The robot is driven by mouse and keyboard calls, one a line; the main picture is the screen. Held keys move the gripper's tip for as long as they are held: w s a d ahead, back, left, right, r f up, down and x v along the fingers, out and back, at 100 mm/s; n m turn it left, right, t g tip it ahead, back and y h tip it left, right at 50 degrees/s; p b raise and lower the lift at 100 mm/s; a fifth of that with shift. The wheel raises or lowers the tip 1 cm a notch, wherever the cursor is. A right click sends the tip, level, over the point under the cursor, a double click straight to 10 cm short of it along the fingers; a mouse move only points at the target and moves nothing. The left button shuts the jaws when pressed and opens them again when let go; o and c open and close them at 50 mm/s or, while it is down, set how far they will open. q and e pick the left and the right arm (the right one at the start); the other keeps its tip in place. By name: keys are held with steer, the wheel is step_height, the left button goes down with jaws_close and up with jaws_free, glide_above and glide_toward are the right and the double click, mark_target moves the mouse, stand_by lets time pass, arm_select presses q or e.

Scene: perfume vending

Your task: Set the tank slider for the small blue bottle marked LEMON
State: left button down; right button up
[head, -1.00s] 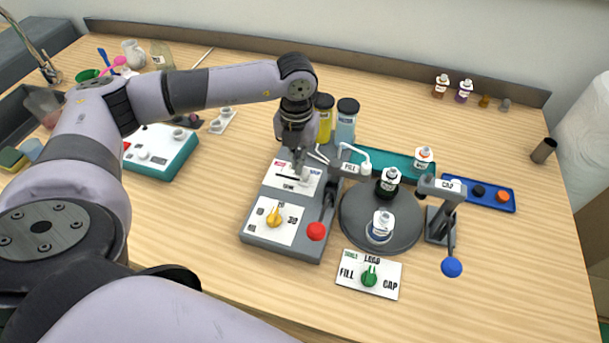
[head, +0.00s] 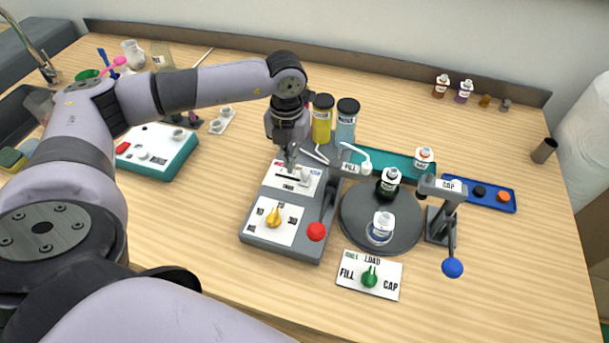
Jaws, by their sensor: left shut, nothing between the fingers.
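The tank slider (head: 306,175) is a pale knob on the white upper panel (head: 283,188) of the grey filling station. It sits toward the right end of its dark slot. My left gripper (head: 289,168) is shut and empty, just left of the slider knob above the slot. Whether it touches the knob I cannot tell. A yellow tank (head: 322,120) and a light blue tank (head: 346,122) stand behind. My right gripper is out of view.
A dark bottle (head: 388,183) stands on the turntable. A CAP press (head: 441,188) with a blue-knobbed lever is right. A green-knob panel (head: 356,284) lies in front.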

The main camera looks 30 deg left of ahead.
mark_target(295, 179)
arm_select(q)
steer(key=shift+d, duration=0.25)
steer(key=shift+w+d, duration=0.15)
steer(key=shift+d, duration=0.15)
step_height(295, 179, up, 8)
steer(key=p, duration=0.4)
stand_by(0.7)
stand_by(0.4)
